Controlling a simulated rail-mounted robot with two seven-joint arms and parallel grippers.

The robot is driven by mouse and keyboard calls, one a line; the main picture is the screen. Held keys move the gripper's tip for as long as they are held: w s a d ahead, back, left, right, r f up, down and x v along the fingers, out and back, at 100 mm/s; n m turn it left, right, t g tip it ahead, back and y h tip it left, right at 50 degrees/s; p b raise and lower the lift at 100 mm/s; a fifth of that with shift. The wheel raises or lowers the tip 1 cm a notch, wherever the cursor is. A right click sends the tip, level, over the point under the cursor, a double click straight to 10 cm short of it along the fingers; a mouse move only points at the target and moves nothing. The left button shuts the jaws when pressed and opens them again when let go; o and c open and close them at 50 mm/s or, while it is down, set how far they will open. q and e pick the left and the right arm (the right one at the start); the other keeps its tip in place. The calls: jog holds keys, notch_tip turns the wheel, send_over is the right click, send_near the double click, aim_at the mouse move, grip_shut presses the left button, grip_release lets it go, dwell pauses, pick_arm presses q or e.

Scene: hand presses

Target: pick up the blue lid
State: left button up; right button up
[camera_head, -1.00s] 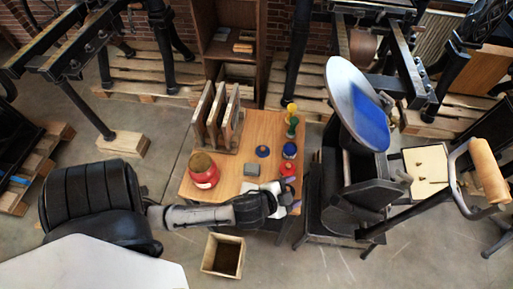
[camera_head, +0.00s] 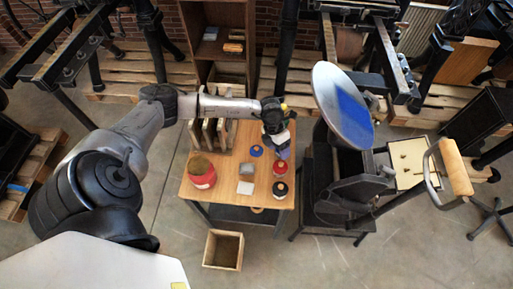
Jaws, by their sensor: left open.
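A small round blue lid (camera_head: 256,151) with a darker middle lies on the wooden table (camera_head: 225,196). My left gripper (camera_head: 275,145) reaches in over the table's right side. It is open, just right of the lid and apart from it in the picture. The fingertips are small and dark here, and what lies under them is hidden. My right gripper is not in view.
A red can (camera_head: 280,168) and a dark-topped can (camera_head: 280,190) stand near the gripper. A hand press with a disc (camera_head: 343,106) stands right.

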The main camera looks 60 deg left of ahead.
pick_arm(q)
jog(key=s+a+r+g+y, duration=0.2)
jog(key=a+y, duration=0.2)
jog(key=a, duration=0.6)
send_over(257, 147)
jog(key=shift+n, duration=0.3)
jog(key=f, duration=0.7)
jog(key=shift+w+d, duration=0.1)
jog(key=shift+w, duration=0.3)
jog(key=shift+s+f, duration=0.25)
jog(key=shift+f, duration=1.4)
jog(key=shift+s+f, duration=0.2)
jog(key=shift+f, duration=1.45)
jog(key=shift+c, duration=0.4)
grip_shut()
